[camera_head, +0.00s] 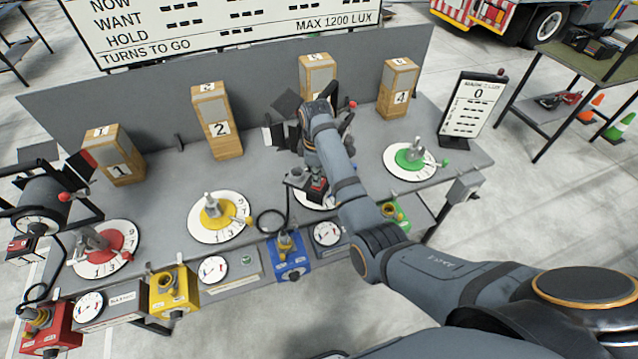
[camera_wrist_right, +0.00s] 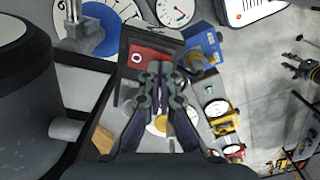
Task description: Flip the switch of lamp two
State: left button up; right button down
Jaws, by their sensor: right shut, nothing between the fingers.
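A lamp with black flaps (camera_head: 286,104) stands behind my right arm in the middle of the bench; much of it is hidden. A red and black switch box (camera_head: 318,187) shows beside my forearm. In the right wrist view a red switch face marked O (camera_wrist_right: 150,57) lies in a dark frame just beyond my right gripper (camera_wrist_right: 161,70). The gripper is shut and empty, its tips pointing at the lower part of the switch; I cannot tell if they touch. A large dark cylinder (camera_wrist_right: 28,100), apparently the lamp body, fills the left of that view. My left gripper is out of view.
Another lamp (camera_head: 42,205) with a red switch box (camera_head: 18,248) stands far left. Red (camera_head: 118,238), yellow (camera_head: 234,226) and green (camera_head: 400,167) dials lie on the bench. Numbered wooden blocks (camera_head: 222,140) stand behind. A blue valve box (camera_head: 291,262) is at the front edge.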

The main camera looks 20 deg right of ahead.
jog(key=shift+f, duration=0.6)
jog(key=shift+r+p, duration=0.5)
jog(key=shift+r, duration=3)
